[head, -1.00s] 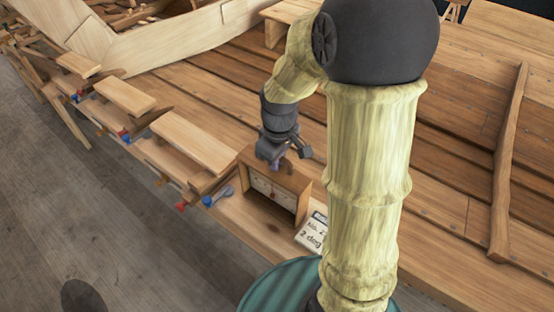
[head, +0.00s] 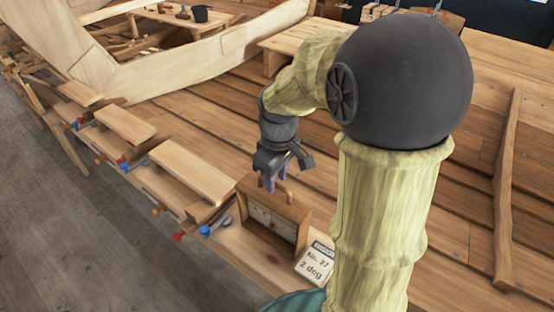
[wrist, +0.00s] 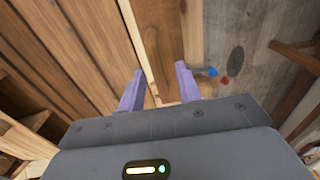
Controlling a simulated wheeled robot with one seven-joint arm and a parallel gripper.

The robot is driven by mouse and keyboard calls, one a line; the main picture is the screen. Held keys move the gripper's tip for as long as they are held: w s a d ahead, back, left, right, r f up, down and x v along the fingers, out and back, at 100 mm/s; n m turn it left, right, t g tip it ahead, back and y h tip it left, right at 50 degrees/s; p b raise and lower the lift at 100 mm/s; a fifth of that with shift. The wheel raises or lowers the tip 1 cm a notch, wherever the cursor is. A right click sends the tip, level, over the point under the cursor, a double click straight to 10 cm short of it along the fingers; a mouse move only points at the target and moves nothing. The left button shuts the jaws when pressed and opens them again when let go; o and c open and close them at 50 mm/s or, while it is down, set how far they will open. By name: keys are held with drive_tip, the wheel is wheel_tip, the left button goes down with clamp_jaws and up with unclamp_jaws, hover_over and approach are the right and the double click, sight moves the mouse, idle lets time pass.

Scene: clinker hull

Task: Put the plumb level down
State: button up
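The plumb level (head: 272,218) is a wooden box with a pale dial face and a small post or handle on top. In the head view it stands upright on the planking near the hull's edge. My gripper (head: 276,184) is just above its top, fingers pointing down. In the wrist view my gripper (wrist: 158,75) has its two purple fingers apart, with no clear sign of anything clamped between them. I cannot tell whether a finger still touches the handle. The level is not clearly recognisable in the wrist view.
Wooden blocks (head: 192,171) with red and blue clamps line the edge to the left. A loose batten (head: 507,190) lies at right. The grey floor (head: 60,220) drops away beyond the edge.

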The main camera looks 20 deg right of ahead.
wheel_tip(320, 180, up, 7)
drive_tip(key=shift+s+d+f+b, duration=0.1)
drive_tip(key=shift+s+b, duration=0.05)
drive_tip(key=shift+b, duration=0.2)
drive_tip(key=shift+f, duration=0.1)
idle(0.6)
